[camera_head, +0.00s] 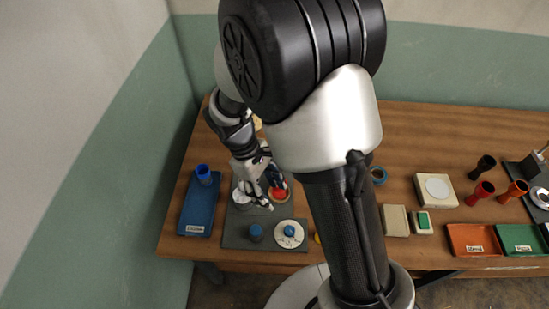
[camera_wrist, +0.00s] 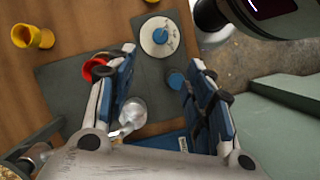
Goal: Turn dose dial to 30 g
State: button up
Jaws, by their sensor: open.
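A white round dial with a blue knob in its middle (camera_head: 289,233) lies at the front right of a dark grey mat (camera_head: 232,225). In the wrist view the dial (camera_wrist: 160,50) lies beyond my fingertips, near the mat's edge. Its markings are too small to read. My gripper (camera_head: 262,192) is above the back part of the mat, behind the dial. In the wrist view my gripper (camera_wrist: 162,58) has its blue-padded fingers wide apart with nothing held between them. A short blue cylinder (camera_head: 255,232) stands left of the dial.
A silver item (camera_wrist: 133,112) and a red item (camera_wrist: 93,68) are on the mat near my fingers. A blue tray (camera_head: 198,218) with a blue cup (camera_head: 204,174) is at the left. Cups, boxes and trays fill the table's right side.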

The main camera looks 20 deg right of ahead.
notch_tip(320, 180, down, 2)
jog(key=b, duration=0.5)
send_near(290, 230)
jog(key=shift+n+h, duration=0.3)
jog(key=shift+n, duration=0.1)
jog(key=x, duration=0.8)
jog(key=shift+a+f, duration=0.25)
jog(key=shift+f, duration=0.1)
jog(key=shift+c, duration=0.4)
jog(key=c, duration=1)
